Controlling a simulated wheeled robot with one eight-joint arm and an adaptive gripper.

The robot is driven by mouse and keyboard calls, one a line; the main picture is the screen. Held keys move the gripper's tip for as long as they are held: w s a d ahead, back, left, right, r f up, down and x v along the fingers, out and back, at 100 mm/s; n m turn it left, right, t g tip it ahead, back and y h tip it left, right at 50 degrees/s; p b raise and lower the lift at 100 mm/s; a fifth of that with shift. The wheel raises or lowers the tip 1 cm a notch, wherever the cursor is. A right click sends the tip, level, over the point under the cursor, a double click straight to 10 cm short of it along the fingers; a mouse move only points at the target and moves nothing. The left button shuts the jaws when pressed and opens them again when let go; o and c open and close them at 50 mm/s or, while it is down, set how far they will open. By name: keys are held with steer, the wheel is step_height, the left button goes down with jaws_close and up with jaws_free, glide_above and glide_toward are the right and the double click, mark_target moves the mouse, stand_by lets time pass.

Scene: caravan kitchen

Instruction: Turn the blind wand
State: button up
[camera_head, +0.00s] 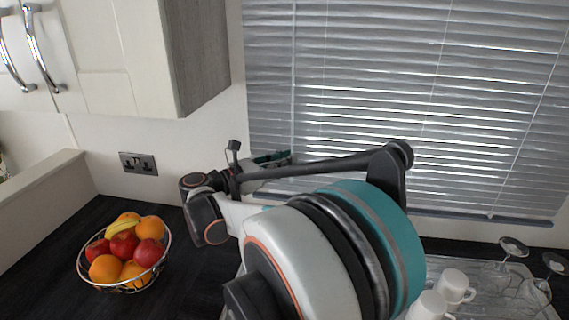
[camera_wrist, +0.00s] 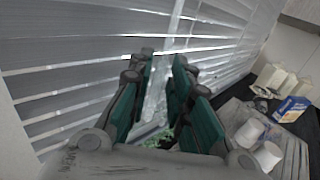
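The blind wand (camera_head: 294,70) is a thin pale rod hanging down the left part of the closed grey slatted blind (camera_head: 400,70). In the wrist view the wand (camera_wrist: 172,45) looks translucent and runs down, slightly tilted, into the space between my gripper's fingers. My gripper (camera_wrist: 161,78) has dark fingers with teal pads, standing apart on either side of the wand. No clear contact with the wand shows. In the head view my gripper (camera_head: 275,158) is small and partly hidden behind my arm, near the blind's lower left. The wand's lower end is hard to make out.
A wire bowl (camera_head: 128,288) of fruit stands on the dark counter at left. White mugs (camera_head: 455,284) and upturned glasses (camera_head: 513,248) stand on the drainer at right. A wall cupboard (camera_head: 200,60) hangs upper left. A blue-and-white box (camera_wrist: 291,108) is at right in the wrist view.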

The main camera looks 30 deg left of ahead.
jaws_close()
steer(key=shift+d+n+y, duration=0.1)
steer(key=shift+n+y, duration=0.2)
steer(key=shift+y, duration=0.1)
steer(key=shift+w+d+n+g+y+b, duration=0.1)
steer(key=shift+d+n+g+y+b, duration=0.45)
steer(key=shift+n+y, duration=2.35)
steer(key=shift+w+d+n+g+y+b, duration=0.15)
steer(key=shift+d+n+g+y, duration=0.4)
steer(key=shift+n+y, duration=2.3)
steer(key=shift+d+n+g+y+b, duration=0.3)
steer(key=shift+n+g+y, duration=0.75)
steer(key=shift+y, duration=3.5)
steer(key=shift+n, duration=0.3)
